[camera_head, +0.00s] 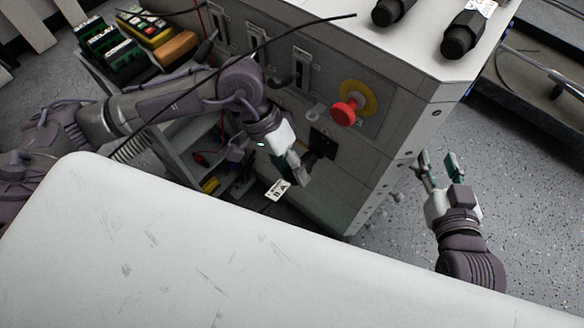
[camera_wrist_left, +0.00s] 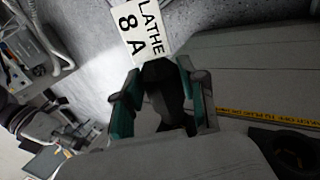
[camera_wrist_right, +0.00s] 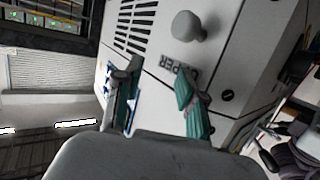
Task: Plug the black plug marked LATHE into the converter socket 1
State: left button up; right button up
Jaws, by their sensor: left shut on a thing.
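The black plug (camera_wrist_left: 165,92) is between the green-padded fingers of my left gripper (camera_wrist_left: 160,82); its white tag (camera_wrist_left: 140,28) reads LATHE 8 A. In the head view my left gripper (camera_head: 296,166) is close in front of the grey cabinet's face, with the tag (camera_head: 277,189) hanging below. A black square socket (camera_head: 322,142) on that face is just beyond the fingers; its number is not readable. A dark round opening (camera_wrist_left: 296,152) shows at the lower right of the left wrist view, apart from the plug. My right gripper (camera_head: 440,167) is open and empty beside the cabinet's right side.
The grey cabinet (camera_head: 375,175) carries a red knob (camera_head: 344,113) on a yellow disc above the socket. A black cable crosses above my left arm. A pale surface (camera_head: 200,250) fills the foreground.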

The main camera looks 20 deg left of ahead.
jog(key=shift+w+a+r+t, duration=0.1)
jog(key=shift+r+t, duration=0.15)
jog(key=shift+t, duration=0.05)
jog(key=shift+w+a+r, duration=0.1)
jog(key=shift+r, duration=0.1)
jog(key=shift+r, duration=0.1)
jog(key=shift+r+t, duration=0.3)
pick_arm(q)
jog(key=shift+w+d+b, duration=0.1)
jog(key=shift+w+b, duration=0.25)
jog(key=shift+b, duration=0.05)
pick_arm(e)
jog(key=shift+w+a+r+t+y, duration=0.2)
jog(key=shift+r+t+y, duration=0.2)
jog(key=shift+r+t, duration=0.3)
pick_arm(q)
jog(key=shift+w+d, duration=0.1)
jog(key=shift+w, duration=0.15)
pick_arm(e)
jog(key=shift+w+a+r+t, duration=0.1)
jog(key=shift+r+t, duration=0.1)
jog(key=shift+r, duration=0.3)
jog(key=shift+w+a+r+t, duration=0.1)
jog(key=shift+r+t, duration=0.1)
jog(key=shift+r, duration=0.3)
